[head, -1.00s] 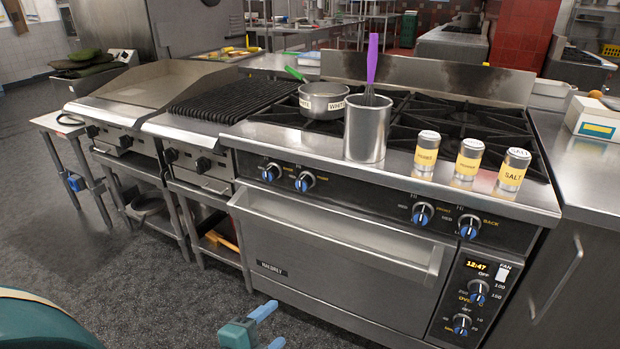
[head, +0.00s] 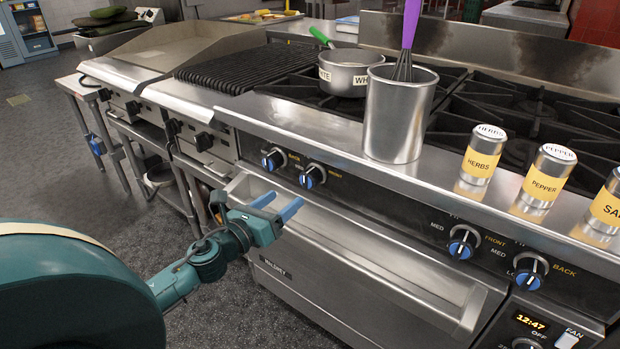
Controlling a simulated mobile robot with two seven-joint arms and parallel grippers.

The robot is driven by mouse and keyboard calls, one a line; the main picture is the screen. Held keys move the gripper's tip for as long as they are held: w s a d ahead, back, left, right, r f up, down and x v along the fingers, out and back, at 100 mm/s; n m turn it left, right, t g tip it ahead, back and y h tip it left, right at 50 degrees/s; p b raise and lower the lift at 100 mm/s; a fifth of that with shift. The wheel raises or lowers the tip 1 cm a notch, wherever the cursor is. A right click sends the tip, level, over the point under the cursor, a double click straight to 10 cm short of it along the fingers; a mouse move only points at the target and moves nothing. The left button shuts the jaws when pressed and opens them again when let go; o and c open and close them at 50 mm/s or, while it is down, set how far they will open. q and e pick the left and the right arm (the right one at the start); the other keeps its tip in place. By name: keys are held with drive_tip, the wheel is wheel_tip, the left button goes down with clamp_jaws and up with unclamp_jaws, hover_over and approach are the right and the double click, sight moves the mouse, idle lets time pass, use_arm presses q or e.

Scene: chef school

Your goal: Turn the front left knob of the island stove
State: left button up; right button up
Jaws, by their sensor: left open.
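The island stove (head: 370,255) has a black front panel with blue-faced knobs. Its left pair is a knob at the far left (head: 273,159) and a knob just right of it (head: 313,176). The small yellow label beside the second seems to read FRONT; the other label is too small to read surely. My left gripper (head: 284,198) is open and empty, its two blue fingers pointing up toward the panel. It is below and in front of these knobs, apart from them in the picture. My right gripper is not in view.
A wide oven handle (head: 340,255) juts out below the knobs. A steel canister (head: 396,115) with a purple whisk (head: 411,30) stands on the stove's front ledge. Herbs (head: 481,155), pepper (head: 547,177) and salt shakers stand to its right. A saucepan (head: 347,72) sits behind.

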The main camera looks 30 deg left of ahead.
sight(304, 184)
use_arm(q)
drive_tip(key=w, duration=0.7)
drive_tip(key=w+d, duration=0.1)
drive_tip(key=w, duration=0.2)
drive_tip(key=shift+w, duration=0.2)
drive_tip(key=shift+c, duration=0.4)
drive_tip(key=c, duration=0.9)
